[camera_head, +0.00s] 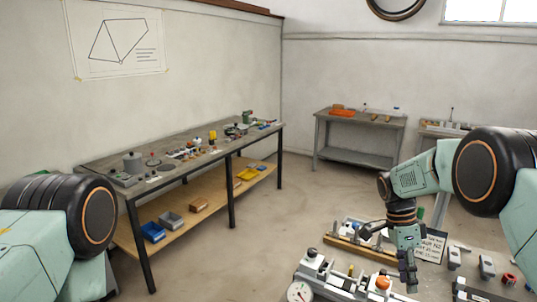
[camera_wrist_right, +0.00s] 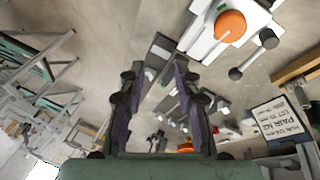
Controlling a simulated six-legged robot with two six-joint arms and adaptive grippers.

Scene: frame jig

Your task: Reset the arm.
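My right arm comes in from the right in the head view and bends down, with its gripper (camera_head: 408,272) pointing down over the jig bench. In the right wrist view the two dark fingers of this gripper (camera_wrist_right: 158,72) stand apart with nothing between them, only bench surface and floor beyond. A white jig fixture (camera_head: 345,284) with an orange knob (camera_head: 382,282) lies just left of the gripper; the orange knob also shows in the wrist view (camera_wrist_right: 230,26). Of my left arm only a pale green and black joint shows at the lower left; its gripper is out of view.
A lettered sign (camera_head: 431,246) stands behind the right gripper, near a wooden rail (camera_head: 358,249). Grey clamp blocks (camera_head: 487,266) and a red part (camera_head: 509,279) lie to the right. A long workbench (camera_head: 100,166) with parts runs along the left wall. Open floor (camera_head: 290,205) lies between.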

